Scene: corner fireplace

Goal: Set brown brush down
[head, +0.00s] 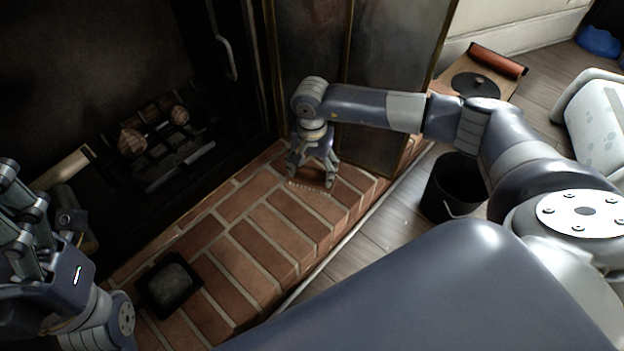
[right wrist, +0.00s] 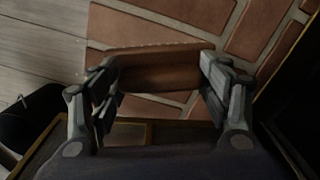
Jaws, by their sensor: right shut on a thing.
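The brown brush (right wrist: 160,78) spans the space between the fingers of my right gripper (right wrist: 160,85) in the right wrist view. Both fingers press on its ends, and the brick hearth shows behind it. In the head view my right gripper (head: 312,177) points down over the far part of the brick hearth (head: 262,242). Only a pale, bristle-like edge of the brush shows there, low at the bricks; I cannot tell if it touches them. My left gripper (head: 25,225) is at the left edge, its fingers overlapping, so its opening is unclear.
A dark square tray (head: 168,284) stands on the near hearth. The fireplace grate (head: 160,145) with logs is at left. Glass doors (head: 360,145) stand close behind my right gripper. A black bucket (head: 452,188) is on the floor at right. The middle bricks are clear.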

